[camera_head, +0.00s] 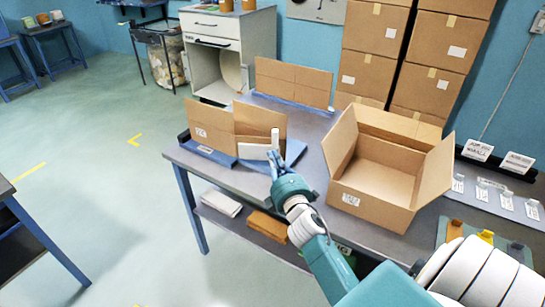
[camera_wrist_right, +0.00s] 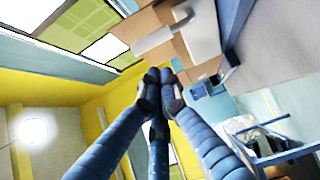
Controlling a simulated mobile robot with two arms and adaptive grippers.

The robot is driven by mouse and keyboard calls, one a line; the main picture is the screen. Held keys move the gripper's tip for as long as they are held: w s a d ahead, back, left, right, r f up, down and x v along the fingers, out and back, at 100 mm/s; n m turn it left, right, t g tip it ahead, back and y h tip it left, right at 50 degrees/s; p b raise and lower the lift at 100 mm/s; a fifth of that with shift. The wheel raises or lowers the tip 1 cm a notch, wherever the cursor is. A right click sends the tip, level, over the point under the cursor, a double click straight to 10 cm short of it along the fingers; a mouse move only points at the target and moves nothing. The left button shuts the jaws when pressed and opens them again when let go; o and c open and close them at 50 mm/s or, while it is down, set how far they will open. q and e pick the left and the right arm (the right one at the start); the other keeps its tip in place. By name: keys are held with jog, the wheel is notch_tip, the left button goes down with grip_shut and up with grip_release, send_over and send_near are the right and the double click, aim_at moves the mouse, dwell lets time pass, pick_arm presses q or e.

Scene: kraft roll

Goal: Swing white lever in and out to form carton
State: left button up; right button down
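The white lever (camera_head: 256,151) is on the carton former at the near left part of the table, with a short white upright at its right end. A brown carton blank (camera_head: 212,128) stands folded in the blue-based former beside it. My right gripper (camera_head: 274,157) is just in front of the lever's right end; whether they touch is unclear. In the right wrist view, the fingertips of my right gripper (camera_wrist_right: 160,78) are drawn together with nothing visible between them. The white lever (camera_wrist_right: 154,39) shows beyond them, apart from the fingertips. My left gripper is not in view.
An open carton (camera_head: 380,182) stands right of the former on the grey table. A flat cardboard piece (camera_head: 294,82) stands upright behind. Stacked boxes (camera_head: 370,75) rise against the wall. Labels (camera_head: 505,199) lie at the right. The floor left of the table is clear.

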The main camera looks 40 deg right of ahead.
jog(key=s+a+n+y+b, duration=0.2)
jog(key=s+y+b, duration=0.15)
jog(key=s, duration=0.45)
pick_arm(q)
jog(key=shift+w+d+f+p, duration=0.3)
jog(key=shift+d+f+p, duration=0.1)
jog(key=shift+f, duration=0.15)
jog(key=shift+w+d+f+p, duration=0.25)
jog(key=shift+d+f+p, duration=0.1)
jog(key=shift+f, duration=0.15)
pick_arm(e)
jog(key=w+d, duration=0.5)
jog(key=w, duration=0.7)
jog(key=shift+f+t, duration=0.3)
jog(key=shift+t, duration=0.1)
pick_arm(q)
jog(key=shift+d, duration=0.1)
pick_arm(e)
jog(key=shift+d+r, duration=0.1)
